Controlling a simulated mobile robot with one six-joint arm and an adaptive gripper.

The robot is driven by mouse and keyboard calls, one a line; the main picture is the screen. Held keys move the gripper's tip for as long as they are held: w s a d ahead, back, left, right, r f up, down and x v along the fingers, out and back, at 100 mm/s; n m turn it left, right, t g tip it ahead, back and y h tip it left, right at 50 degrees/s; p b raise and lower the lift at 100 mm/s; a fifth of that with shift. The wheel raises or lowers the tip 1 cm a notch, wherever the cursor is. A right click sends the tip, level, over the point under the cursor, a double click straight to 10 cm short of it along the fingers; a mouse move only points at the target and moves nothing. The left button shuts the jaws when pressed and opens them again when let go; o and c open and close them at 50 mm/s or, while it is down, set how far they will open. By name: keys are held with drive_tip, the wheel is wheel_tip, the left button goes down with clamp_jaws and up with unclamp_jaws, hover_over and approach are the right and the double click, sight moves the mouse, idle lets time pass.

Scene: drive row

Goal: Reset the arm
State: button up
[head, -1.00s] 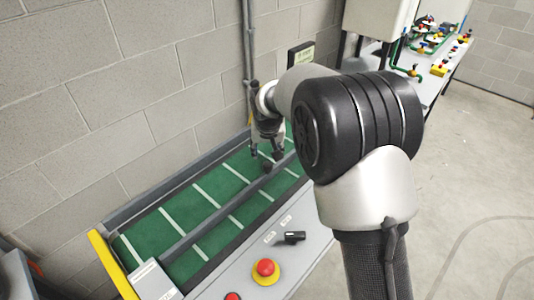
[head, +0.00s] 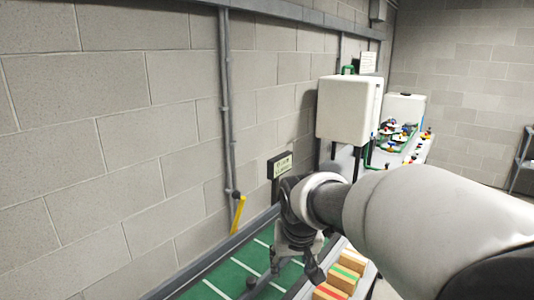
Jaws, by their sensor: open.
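My arm reaches in from the lower right of the head view. My gripper (head: 312,270) hangs at its end, above the green conveyor belt (head: 225,280) with white cross lines. It is open, and I see nothing between its fingers. Part of the belt is cut off by the bottom of the picture.
Striped cardboard-coloured boxes (head: 340,280) stand right of the belt. A small display (head: 280,165) is on the block wall behind. A white cabinet (head: 343,107) and a bench with colourful valves (head: 400,140) stand farther back. A shelf (head: 523,160) is at the far right.

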drive_tip(key=s+d, duration=0.4)
drive_tip(key=s, duration=0.9)
drive_tip(key=s+d, duration=0.4)
drive_tip(key=s, duration=0.9)
drive_tip(key=shift+s+d+r+m, duration=0.2)
drive_tip(key=shift+d+r+m, duration=0.05)
drive_tip(key=shift+r+m, duration=0.15)
